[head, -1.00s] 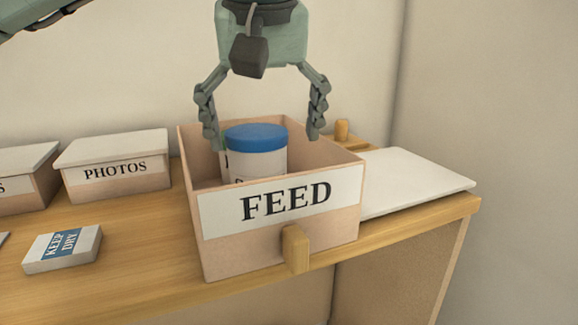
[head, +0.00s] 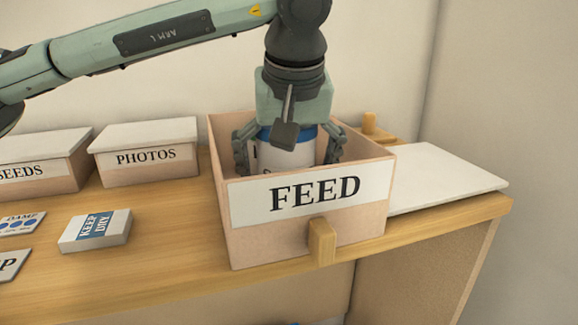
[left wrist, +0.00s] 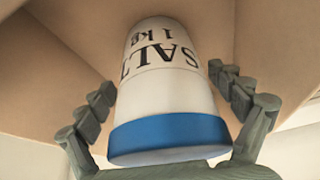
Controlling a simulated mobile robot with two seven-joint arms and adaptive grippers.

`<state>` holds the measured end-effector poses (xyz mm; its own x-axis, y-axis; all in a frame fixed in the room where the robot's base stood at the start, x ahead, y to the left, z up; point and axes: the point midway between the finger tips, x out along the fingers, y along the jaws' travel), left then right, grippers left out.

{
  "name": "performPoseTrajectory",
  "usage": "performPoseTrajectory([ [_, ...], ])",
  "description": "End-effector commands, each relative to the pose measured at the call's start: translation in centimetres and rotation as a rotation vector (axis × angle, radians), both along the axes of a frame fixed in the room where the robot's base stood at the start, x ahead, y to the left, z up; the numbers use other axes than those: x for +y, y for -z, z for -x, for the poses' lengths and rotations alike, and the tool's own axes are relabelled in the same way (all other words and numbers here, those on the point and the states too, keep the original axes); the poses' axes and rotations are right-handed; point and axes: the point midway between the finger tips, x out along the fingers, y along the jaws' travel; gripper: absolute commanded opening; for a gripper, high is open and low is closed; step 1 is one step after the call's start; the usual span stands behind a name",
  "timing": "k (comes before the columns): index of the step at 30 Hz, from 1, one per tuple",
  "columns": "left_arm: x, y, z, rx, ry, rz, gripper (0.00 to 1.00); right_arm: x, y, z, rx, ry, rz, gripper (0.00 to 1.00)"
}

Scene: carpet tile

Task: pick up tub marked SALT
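The white tub marked SALT (left wrist: 165,85) with a blue lid stands inside the open FEED box (head: 310,235). In the head view the tub (head: 287,158) is partly hidden by my left gripper and the box's front wall. My left gripper (head: 286,164) reaches down into the box from above, one finger on each side of the tub. The left wrist view shows the gripper (left wrist: 162,80) with its fingers spread around the tub and small gaps beside it; it is open. My right gripper is not in view.
A white flat panel (head: 447,178) lies right of the box. A wooden peg (head: 321,241) stands at its front, another (head: 376,129) behind. Lidded boxes marked PHOTOS (head: 145,158) and SEEDS (head: 35,172) and a KEEP DRY pack (head: 97,231) are left. Bare wood lies between.

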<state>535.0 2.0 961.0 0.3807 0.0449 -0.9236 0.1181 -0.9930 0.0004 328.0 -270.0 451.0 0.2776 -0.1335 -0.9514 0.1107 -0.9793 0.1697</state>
Motion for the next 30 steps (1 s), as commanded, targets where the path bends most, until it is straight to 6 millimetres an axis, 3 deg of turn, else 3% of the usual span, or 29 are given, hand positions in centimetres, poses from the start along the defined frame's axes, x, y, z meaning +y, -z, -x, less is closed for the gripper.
performPoseTrajectory([
  [2, 0.00, -0.01, 0.00, 0.000, 0.000, 0.000, 0.82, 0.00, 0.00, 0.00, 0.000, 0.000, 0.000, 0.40],
  [18, -0.06, 0.08, 0.06, 0.002, 0.001, 0.000, 0.15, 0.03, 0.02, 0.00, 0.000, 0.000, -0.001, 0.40],
  [30, -0.08, -0.62, 0.00, -0.001, 0.001, 0.002, 0.13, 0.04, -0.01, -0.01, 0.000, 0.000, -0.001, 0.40],
])
